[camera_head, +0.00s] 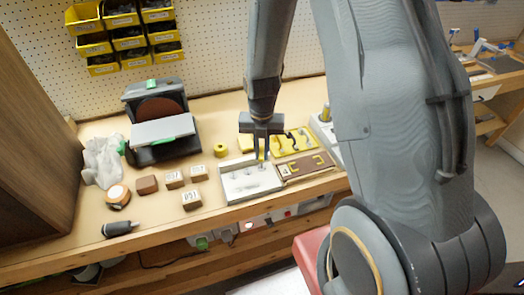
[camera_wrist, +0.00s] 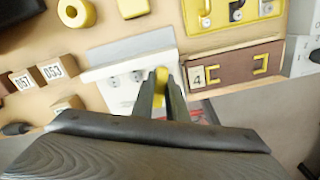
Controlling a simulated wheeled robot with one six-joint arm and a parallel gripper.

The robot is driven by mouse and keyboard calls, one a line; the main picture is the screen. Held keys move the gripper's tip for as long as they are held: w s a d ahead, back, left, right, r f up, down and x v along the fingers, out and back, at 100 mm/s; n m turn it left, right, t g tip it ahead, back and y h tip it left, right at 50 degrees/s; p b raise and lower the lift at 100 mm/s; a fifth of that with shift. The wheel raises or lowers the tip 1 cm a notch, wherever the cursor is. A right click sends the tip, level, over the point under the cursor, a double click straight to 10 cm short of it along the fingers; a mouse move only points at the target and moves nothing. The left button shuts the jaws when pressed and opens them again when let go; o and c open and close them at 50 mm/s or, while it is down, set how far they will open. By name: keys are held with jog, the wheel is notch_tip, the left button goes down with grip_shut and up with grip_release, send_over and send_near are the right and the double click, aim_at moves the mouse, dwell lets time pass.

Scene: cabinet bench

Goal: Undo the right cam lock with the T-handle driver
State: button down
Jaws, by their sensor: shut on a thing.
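The white panel box (camera_head: 236,187) lies on the bench and also shows in the wrist view (camera_wrist: 103,73). Small grey cam locks sit in a row on its face, two of them visible in the wrist view (camera_wrist: 137,76). My gripper (camera_head: 262,156) is above the panel's right part, near its rightmost lock. In the wrist view my gripper (camera_wrist: 162,92) is shut on a yellow piece (camera_wrist: 162,78), which looks like the T-handle driver. The fingers hide most of the driver and the right lock, so I cannot tell whether its tip touches the lock.
A brown box (camera_head: 302,166) marked 4 with yellow brackets is close on the right. A yellow tool tray (camera_head: 281,144) lies behind it. Numbered wood blocks (camera_head: 191,199) and a yellow roll (camera_head: 220,150) stand left. A grinder (camera_head: 158,117) is at the back left.

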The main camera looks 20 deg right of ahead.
jog(key=shift+n, duration=0.5)
dwell(0.4)
jog(key=shift+r+p, duration=0.45)
jog(key=shift+p, duration=0.05)
jog(key=shift+r, duration=0.1)
dwell(0.3)
